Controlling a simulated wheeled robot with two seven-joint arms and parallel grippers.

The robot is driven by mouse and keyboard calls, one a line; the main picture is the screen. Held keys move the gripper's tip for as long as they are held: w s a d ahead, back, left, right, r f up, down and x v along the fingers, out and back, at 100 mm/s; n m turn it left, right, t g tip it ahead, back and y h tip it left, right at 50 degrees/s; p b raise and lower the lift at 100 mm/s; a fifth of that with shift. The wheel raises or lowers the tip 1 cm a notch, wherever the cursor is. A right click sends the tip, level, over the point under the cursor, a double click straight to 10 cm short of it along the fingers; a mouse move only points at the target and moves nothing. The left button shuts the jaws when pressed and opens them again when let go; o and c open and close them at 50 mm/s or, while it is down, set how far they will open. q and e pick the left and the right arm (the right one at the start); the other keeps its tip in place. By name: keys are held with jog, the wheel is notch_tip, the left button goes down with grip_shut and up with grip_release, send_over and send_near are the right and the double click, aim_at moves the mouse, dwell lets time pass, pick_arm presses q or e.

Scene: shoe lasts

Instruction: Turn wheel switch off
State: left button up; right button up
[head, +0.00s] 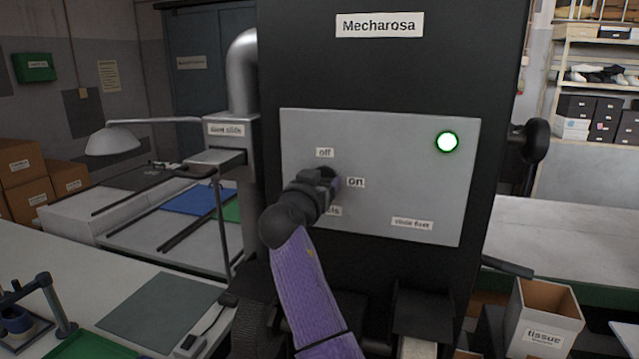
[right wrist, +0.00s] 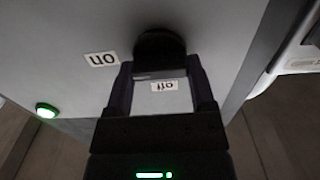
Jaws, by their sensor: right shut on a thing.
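The wheel switch (right wrist: 158,46) is a dark round knob on the grey panel (head: 400,190) of the black Mecharosa machine. An "off" label (head: 325,153) is above it and an "on" label (head: 355,182) is to its right. My right gripper (head: 328,178) is at the switch, with its two fingers on either side of the knob, shut on it. In the head view the gripper hides most of the knob, so its pointing direction cannot be told. A round green lamp (head: 447,142) on the panel is lit. My left gripper is not in view.
A side handwheel (head: 530,140) sticks out at the machine's right. A lamp and bench with mats (head: 195,199) stand at the left, and an open tissue box (head: 545,320) is at the lower right.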

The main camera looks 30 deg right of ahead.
jog(key=shift+n, duration=0.3)
jog(key=shift+w+a+f+n+p, duration=0.1)
jog(key=shift+n+p, duration=1.9)
jog(key=shift+n, duration=2.3)
jog(key=shift+w+f+n+p, duration=0.1)
jog(key=shift+n+p, duration=1.85)
jog(key=shift+n, duration=2.35)
